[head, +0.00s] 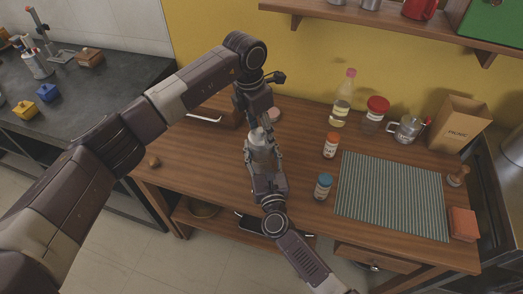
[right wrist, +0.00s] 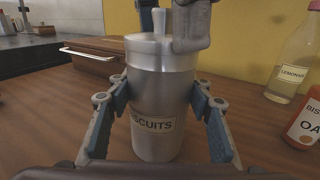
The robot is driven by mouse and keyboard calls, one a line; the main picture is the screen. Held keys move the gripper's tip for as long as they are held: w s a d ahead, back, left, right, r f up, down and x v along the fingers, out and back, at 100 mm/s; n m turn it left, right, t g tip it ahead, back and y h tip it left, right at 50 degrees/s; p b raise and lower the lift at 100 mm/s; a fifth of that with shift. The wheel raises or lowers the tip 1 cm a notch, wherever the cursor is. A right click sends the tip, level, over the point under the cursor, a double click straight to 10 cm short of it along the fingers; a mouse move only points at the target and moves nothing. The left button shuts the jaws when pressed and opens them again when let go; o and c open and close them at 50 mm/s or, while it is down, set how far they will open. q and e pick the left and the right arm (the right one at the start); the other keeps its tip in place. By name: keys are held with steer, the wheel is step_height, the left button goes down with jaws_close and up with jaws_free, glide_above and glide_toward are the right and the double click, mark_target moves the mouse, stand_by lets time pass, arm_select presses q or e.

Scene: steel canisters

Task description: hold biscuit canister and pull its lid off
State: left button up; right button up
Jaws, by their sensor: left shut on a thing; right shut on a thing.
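The steel biscuit canister (right wrist: 160,90) stands upright on the wooden table, its BISCUITS label facing the right wrist camera. Its steel lid (right wrist: 146,46) sits on top with an upright knob (right wrist: 161,28). My right gripper (head: 264,160) is shut on the canister's body, with one finger on each side in the right wrist view. My left gripper (head: 259,128) comes down from above and is shut on the lid's knob; its fingers also show at the top of the right wrist view (right wrist: 168,22). In the head view the grippers hide much of the canister (head: 262,142).
A wooden box (right wrist: 88,60) stands behind left. An orange-labelled bottle (head: 331,145), a blue-capped bottle (head: 323,186), a lemonade bottle (head: 341,105), a red-lidded jar (head: 375,115) and a striped mat (head: 392,195) are to the right.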

mark_target(261, 130)
arm_select(q)
steer(key=shift+r, duration=0.2)
stand_by(0.3)
steer(key=shift+r, duration=2.35)
arm_select(e)
steer(key=o, duration=1.3)
steer(key=shift+c, duration=0.2)
steer(key=shift+s, duration=0.1)
